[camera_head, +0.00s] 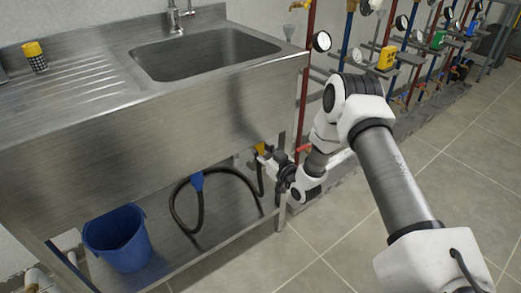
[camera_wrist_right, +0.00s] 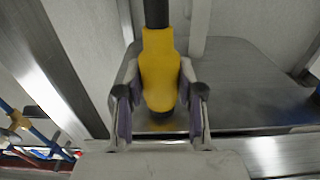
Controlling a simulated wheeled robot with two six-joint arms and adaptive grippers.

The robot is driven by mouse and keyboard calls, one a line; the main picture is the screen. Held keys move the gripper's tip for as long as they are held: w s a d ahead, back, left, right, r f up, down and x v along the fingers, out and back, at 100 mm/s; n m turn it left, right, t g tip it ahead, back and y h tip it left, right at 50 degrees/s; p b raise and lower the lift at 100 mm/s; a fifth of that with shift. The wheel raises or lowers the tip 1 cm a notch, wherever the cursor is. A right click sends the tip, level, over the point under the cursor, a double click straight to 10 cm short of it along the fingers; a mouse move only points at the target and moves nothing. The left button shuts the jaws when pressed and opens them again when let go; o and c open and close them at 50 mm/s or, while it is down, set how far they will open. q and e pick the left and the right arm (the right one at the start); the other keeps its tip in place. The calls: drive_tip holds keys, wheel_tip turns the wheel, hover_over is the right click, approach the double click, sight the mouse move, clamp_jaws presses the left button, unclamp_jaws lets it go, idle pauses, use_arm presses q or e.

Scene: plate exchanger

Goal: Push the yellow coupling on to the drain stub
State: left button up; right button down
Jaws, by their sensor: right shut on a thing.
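The yellow coupling (camera_wrist_right: 158,68) is between the two fingers of my right gripper (camera_wrist_right: 161,95) in the right wrist view, with a black hose (camera_wrist_right: 156,14) at its upper end. In the head view the coupling (camera_head: 261,148) is a small yellow patch beside my right gripper (camera_head: 268,157), low at the sink unit's right front. The right gripper is shut on the coupling. I cannot make out the drain stub in either view. My left gripper is not in view.
The black hose loops under the sink to a blue fitting (camera_head: 197,181). A blue bucket (camera_head: 117,240) stands on the lower shelf (camera_head: 190,262). The sink leg (camera_head: 282,215) is close to my right wrist. Pipes with gauges (camera_head: 321,41) line the wall; the right floor is clear.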

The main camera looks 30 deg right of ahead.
drive_tip(key=shift+f, duration=0.25)
drive_tip(key=shift+f+b, duration=0.35)
drive_tip(key=shift+b, duration=0.1)
drive_tip(key=shift+f, duration=0.15)
drive_tip(key=shift+f+b, duration=1.85)
drive_tip(key=shift+f, duration=0.55)
drive_tip(key=shift+f+b, duration=0.65)
drive_tip(key=shift+f, duration=0.25)
